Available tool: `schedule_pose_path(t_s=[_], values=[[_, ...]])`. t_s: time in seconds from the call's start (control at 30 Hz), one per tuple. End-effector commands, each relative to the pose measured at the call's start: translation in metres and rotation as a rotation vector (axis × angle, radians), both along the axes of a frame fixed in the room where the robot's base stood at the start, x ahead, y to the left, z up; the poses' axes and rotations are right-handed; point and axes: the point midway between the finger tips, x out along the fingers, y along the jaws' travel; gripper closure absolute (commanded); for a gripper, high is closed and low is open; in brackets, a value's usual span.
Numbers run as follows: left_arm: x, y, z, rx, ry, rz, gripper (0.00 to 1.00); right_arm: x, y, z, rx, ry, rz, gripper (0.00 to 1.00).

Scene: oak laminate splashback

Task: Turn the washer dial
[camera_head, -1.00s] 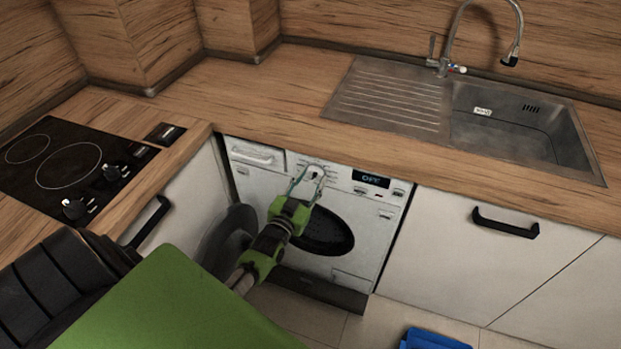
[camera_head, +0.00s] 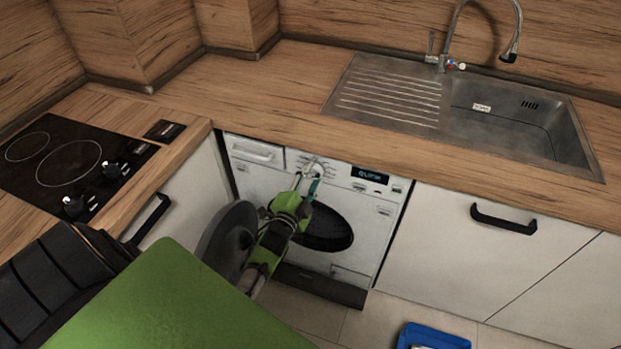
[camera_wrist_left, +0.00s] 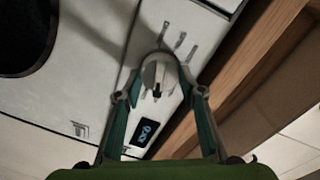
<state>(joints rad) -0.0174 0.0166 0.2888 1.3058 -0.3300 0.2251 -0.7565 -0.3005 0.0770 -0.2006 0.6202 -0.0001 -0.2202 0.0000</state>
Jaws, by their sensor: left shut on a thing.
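The white washer (camera_head: 350,255) stands under the counter, with its dial (camera_head: 313,167) near the top of its front. Its small display (camera_head: 370,174) is lit with a word too small to read surely. My left gripper (camera_head: 308,178) is at the dial, its fingers closed around it. In the left wrist view the dial (camera_wrist_left: 156,76) sits between the fingertips of my left gripper (camera_wrist_left: 160,90), and the display (camera_wrist_left: 144,132) shows below it. The fingers partly hide the dial in the head view. My right gripper is not in view.
A round grey disc (camera_head: 228,242), which looks like the open washer door, stands left of the dark round opening (camera_head: 328,228). The counter edge (camera_head: 400,155) runs just above the washer. A blue container (camera_head: 432,337) is at the bottom edge.

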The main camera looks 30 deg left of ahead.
Motion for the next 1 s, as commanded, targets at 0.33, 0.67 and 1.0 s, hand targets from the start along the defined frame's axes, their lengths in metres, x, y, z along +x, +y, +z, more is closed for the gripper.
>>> schedule_pose_path(t_s=[0.33, 0.67, 1.0], values=[[0.000, -0.001, -0.003, 0.269, 0.066, 0.001, 0.85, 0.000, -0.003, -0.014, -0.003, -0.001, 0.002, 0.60], [0.000, -0.001, -0.002, 0.410, 0.099, 0.000, 0.85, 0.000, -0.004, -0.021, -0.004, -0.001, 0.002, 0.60], [0.000, -0.001, -0.001, 0.443, 0.108, 0.000, 0.85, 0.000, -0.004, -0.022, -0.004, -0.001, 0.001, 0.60]])
